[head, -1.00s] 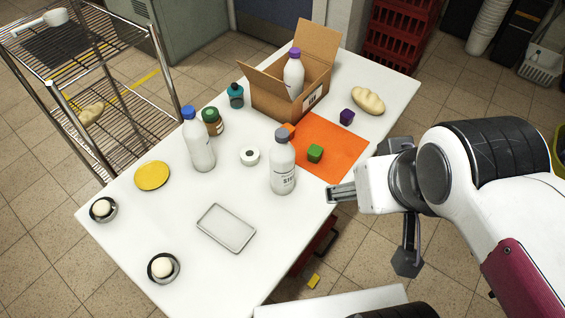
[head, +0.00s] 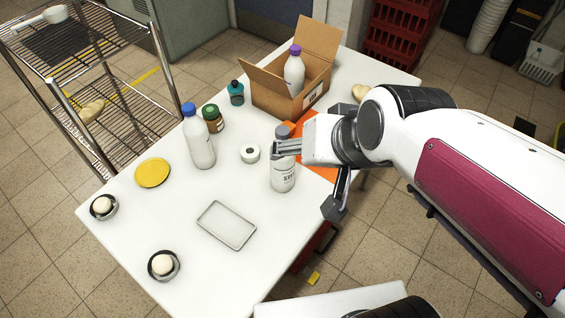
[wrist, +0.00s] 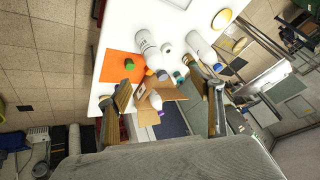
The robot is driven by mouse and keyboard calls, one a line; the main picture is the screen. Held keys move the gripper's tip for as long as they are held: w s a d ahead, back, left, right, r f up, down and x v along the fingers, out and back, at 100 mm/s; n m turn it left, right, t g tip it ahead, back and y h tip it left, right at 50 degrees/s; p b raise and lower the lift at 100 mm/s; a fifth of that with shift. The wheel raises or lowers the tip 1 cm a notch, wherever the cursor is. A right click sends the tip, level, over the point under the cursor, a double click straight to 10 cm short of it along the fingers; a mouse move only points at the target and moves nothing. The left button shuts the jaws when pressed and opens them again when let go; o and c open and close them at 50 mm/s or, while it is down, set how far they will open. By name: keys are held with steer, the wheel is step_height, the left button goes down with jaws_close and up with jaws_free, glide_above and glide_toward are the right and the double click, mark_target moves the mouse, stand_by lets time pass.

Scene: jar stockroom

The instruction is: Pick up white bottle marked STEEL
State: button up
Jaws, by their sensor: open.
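The white bottle marked STEEL (head: 283,178) stands upright on the white table, with a grey cap. My gripper (head: 284,148) crosses in front of its neck and shoulder in the head view and hides part of them. In the wrist view the bottle (wrist: 145,43) appears beyond my open fingers (wrist: 168,95), roughly between their lines. Nothing is held. I cannot tell whether the fingers touch the bottle.
A blue-capped white bottle (head: 202,150) and a white tape roll (head: 250,153) stand to the left. A cardboard box (head: 285,98) holding a purple-capped bottle (head: 294,72) is behind. An orange mat (wrist: 121,66) lies beside. A metal tray (head: 227,225) lies in front.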

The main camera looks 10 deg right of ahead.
mark_target(275, 169)
steer(key=w+a+f+m+t, duration=0.1)
steer(key=w+a+f+m, duration=0.4)
steer(key=w+a+f, duration=0.5)
steer(key=w+d+f+m+t+h, duration=0.1)
steer(key=f+h, duration=0.1)
steer(key=f, duration=0.2)
steer(key=w+d+f+m+t+h, duration=0.1)
steer(key=f+h, duration=0.2)
steer(key=f, duration=0.2)
steer(key=w+d+f+m+t+h, duration=0.1)
steer(key=d+f+m+t+h, duration=0.1)
steer(key=f+h, duration=0.1)
steer(key=shift+w+f, duration=0.2)
steer(key=shift+f, duration=0.7)
steer(key=shift+s+d+n+t+h, duration=0.4)
steer(key=shift+n+t+h, duration=0.2)
steer(key=shift+n, duration=0.1)
steer(key=shift+s+r+n+t+h, duration=0.2)
steer(key=shift+s+n+t+h, duration=0.35)
steer(key=shift+n+t, duration=0.45)
steer(key=shift+s+a+r+n+t, duration=0.15)
steer(key=shift+s+r+n+t, duration=0.2)
steer(key=shift+s+n+t, duration=0.45)
steer(key=shift+w, duration=0.3)
